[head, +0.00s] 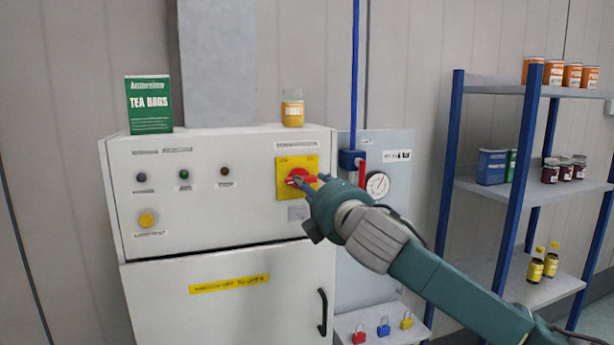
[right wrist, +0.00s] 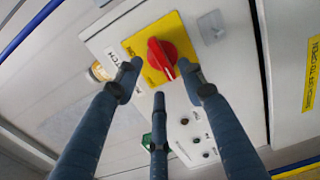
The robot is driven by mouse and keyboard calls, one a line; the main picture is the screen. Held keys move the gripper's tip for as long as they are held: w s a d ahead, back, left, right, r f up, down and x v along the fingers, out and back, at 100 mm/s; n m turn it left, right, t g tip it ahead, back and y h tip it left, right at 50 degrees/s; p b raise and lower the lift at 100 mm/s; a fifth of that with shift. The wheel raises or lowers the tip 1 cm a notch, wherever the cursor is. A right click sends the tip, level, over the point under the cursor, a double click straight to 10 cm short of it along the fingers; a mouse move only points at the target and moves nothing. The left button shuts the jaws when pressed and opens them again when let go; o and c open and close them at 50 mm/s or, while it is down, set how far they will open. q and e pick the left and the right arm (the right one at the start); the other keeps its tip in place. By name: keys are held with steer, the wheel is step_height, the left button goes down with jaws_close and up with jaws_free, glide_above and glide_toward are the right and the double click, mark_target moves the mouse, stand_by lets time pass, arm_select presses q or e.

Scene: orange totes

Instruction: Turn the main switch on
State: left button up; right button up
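The main switch is a red rotary handle (head: 298,176) on a yellow square plate (head: 284,163), at the upper right of a white cabinet front (head: 225,215). In the right wrist view the red handle (right wrist: 164,53) lies just beyond my fingertips, with a pale mark on its lower end. The small lettering on the plate is not readable. My right gripper (head: 312,181) is at the switch from the right and partly covers it. In the right wrist view its three fingers (right wrist: 160,76) are spread apart around the handle's lower end, with nothing clearly clamped. My left gripper is not in view.
A green tea bags box (head: 149,104) and a yellow jar (head: 292,108) stand on the cabinet. A gauge (head: 377,185) is on the panel to the right, above several padlocks. A blue-post shelf (head: 500,196) with cans, jars and bottles stands at right.

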steer(key=shift+p+x, duration=0.75)
steer(key=shift+x, duration=1.95)
steer(key=shift+c, duration=0.2)
jaws_close()
